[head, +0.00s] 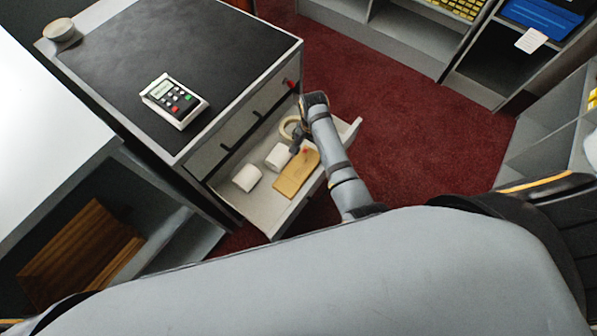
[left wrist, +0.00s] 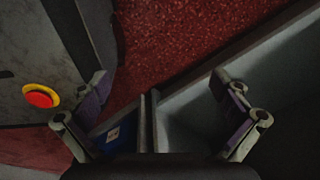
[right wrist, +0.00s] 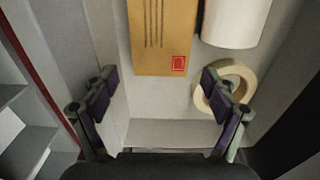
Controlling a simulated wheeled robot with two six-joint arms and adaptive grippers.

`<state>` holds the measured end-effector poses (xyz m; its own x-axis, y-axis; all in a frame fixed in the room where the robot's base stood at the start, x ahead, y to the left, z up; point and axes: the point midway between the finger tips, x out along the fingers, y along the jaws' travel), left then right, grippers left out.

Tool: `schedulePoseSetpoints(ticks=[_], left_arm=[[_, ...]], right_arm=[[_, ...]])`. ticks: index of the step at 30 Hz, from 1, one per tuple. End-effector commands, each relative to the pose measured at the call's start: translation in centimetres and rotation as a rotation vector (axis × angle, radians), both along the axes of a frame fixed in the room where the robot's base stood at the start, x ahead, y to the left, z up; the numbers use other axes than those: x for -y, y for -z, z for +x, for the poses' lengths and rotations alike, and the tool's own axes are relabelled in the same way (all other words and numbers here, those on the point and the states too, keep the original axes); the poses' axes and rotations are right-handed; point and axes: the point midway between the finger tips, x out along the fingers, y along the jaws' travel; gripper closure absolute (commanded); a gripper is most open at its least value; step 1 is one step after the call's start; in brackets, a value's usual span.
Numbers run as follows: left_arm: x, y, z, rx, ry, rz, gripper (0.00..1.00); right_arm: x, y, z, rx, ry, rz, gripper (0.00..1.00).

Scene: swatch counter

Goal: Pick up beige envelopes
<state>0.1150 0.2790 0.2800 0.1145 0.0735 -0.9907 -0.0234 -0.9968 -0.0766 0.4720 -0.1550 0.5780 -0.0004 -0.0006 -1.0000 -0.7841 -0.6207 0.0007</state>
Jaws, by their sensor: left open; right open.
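The beige envelopes (head: 296,176) lie flat in the open drawer (head: 268,218), at its front right; I cannot tell how many are stacked. In the right wrist view the beige envelope (right wrist: 162,38) shows several dark lines and a red stamp, its near end just beyond the fingertips. My right gripper (head: 297,143) is over the drawer, by the envelopes' far end. Its fingers (right wrist: 163,95) are open with nothing between them. My left gripper (left wrist: 165,103) is open and empty, above red carpet and a grey bin-like edge; it is not seen in the head view.
Two white paper rolls (head: 247,178) and a cream tape ring (head: 289,128) lie in the drawer beside the envelopes. The tape ring (right wrist: 238,76) sits near the right finger. A card terminal (head: 174,100) stands on the black counter top (head: 190,45). Red carpet (head: 400,110) is clear.

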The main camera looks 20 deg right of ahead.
Motion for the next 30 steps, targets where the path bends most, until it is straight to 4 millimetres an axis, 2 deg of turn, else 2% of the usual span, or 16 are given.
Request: schedulePoseSetpoints(ticks=[5,13,21,23,30], left_arm=[[0.0,0.3,-1.0,-0.016,0.000,0.000,0.00],[0.0,1.7,-1.0,-0.016,-0.001,0.000,0.00],[0.0,1.6,-1.0,-0.015,-0.001,-0.001,0.00],[0.0,1.6,-1.0,-0.015,-0.001,-0.001,0.00],[0.0,1.6,-0.9,-0.014,-0.001,-0.001,0.00]], right_arm=[[0.0,0.6,0.0,0.000,0.000,0.000,0.14],[-0.1,5.0,0.1,0.000,0.000,0.000,0.14],[-0.1,5.4,0.1,0.002,0.000,0.000,0.14],[-0.1,5.4,0.1,0.002,0.000,0.000,0.20],[-0.1,5.4,0.1,0.001,0.000,0.000,0.52]])
